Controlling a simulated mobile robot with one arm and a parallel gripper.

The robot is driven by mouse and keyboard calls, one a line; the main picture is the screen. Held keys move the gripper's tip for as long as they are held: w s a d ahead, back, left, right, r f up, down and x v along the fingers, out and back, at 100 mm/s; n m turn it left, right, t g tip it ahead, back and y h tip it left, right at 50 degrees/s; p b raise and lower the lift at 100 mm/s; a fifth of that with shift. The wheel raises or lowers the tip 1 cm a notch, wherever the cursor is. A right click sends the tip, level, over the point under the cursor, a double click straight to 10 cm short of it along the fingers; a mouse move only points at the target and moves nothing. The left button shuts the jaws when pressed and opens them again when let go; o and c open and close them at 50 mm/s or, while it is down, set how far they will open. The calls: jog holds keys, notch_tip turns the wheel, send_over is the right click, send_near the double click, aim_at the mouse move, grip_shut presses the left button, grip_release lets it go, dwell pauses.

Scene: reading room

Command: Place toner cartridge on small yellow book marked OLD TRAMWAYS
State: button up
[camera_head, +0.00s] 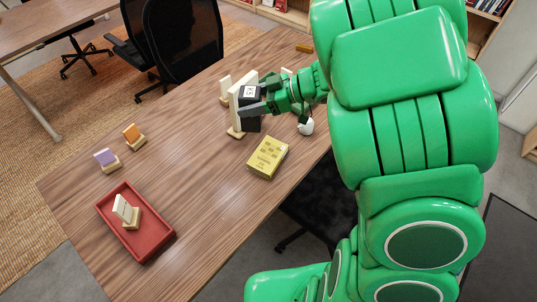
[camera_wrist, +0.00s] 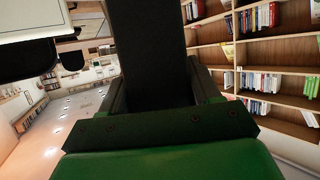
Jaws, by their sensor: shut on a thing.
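The toner cartridge (camera_head: 253,124) is a black block with a white label on top. My gripper (camera_head: 257,107) is shut on it, over the far part of the table. In the wrist view the black cartridge (camera_wrist: 147,50) fills the space between the fingers of my gripper (camera_wrist: 158,88). The small yellow book (camera_head: 268,157) lies flat on the table, nearer than the cartridge and a little to its right. Its cover print is too small to read. The cartridge is apart from the book. I cannot tell whether its underside touches the table.
A white panel on a wooden stand (camera_head: 235,108) is close left of the cartridge. A white object (camera_head: 306,127) sits right of it. A red tray (camera_head: 162,243) holding a small stand is front left. Orange (camera_head: 131,133) and purple (camera_head: 105,158) cards stand at left. The table's middle is clear.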

jog(key=s+d+f+n+g, duration=0.2)
jog(key=s+d+f, duration=0.2)
jog(key=s+d, duration=0.5)
jog(key=w+a+f, duration=0.4)
jog(key=w+f, duration=0.5)
jog(key=w, duration=0.1)
jog(key=shift+w+f, duration=0.15)
jog(key=shift+w, duration=0.25)
jog(key=shift+a+f, duration=0.1)
jog(key=shift+a, duration=0.05)
jog(key=shift+w+f, duration=0.15)
jog(key=shift+f, duration=1.5)
jog(key=o, duration=1.3)
jog(key=shift+f, duration=0.15)
